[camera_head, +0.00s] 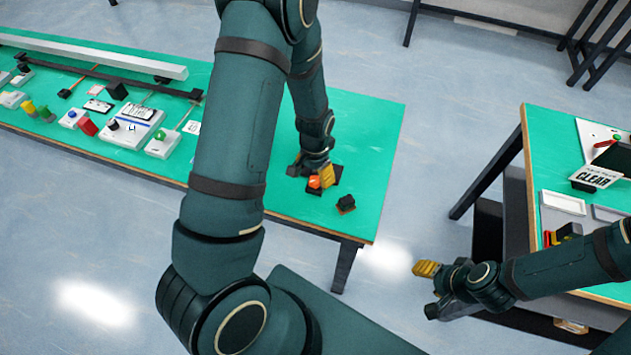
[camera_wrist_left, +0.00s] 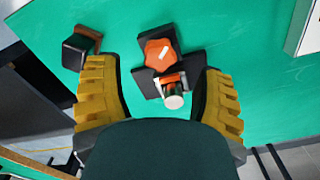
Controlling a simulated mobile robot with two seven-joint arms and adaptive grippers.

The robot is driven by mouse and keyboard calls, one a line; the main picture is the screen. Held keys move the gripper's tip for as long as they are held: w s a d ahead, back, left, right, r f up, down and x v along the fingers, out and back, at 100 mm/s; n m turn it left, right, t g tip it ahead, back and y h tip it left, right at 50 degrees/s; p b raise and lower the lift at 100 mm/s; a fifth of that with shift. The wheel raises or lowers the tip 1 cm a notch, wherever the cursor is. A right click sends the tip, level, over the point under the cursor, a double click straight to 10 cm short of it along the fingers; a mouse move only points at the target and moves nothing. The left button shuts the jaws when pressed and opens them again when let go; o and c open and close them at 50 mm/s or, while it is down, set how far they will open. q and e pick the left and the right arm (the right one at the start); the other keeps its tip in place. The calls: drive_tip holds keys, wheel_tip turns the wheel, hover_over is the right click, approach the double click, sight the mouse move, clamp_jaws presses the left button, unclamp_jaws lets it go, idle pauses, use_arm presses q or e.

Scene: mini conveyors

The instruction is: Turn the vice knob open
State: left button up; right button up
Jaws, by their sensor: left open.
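The vice has an orange knob (camera_head: 314,182) and a dark body lying on the green table. In the left wrist view the knob (camera_wrist_left: 160,53) shows a white mark, and the black vice body (camera_wrist_left: 187,66) spreads beneath it. A short cylinder (camera_wrist_left: 173,97) with a pale end sits at the vice, below the knob in that view. My left gripper (camera_head: 318,175) is open at the vice. Its yellow-padded fingers (camera_wrist_left: 160,85) stand either side of the vice, apart from the knob. My right gripper (camera_head: 430,289) is open and empty, left of the right-hand table.
A small black block on a brown base (camera_head: 346,204) stands close to the vice; it also shows in the left wrist view (camera_wrist_left: 81,47). Switches and buttons (camera_head: 130,125) fill the table's left part. A CLEAR sign (camera_head: 597,177) stands on the right-hand table. The green table's right end is mostly bare.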

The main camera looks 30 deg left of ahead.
sight(315, 180)
use_arm(q)
drive_tip(key=shift+f, duration=2.25)
drive_tip(key=c, duration=1.2)
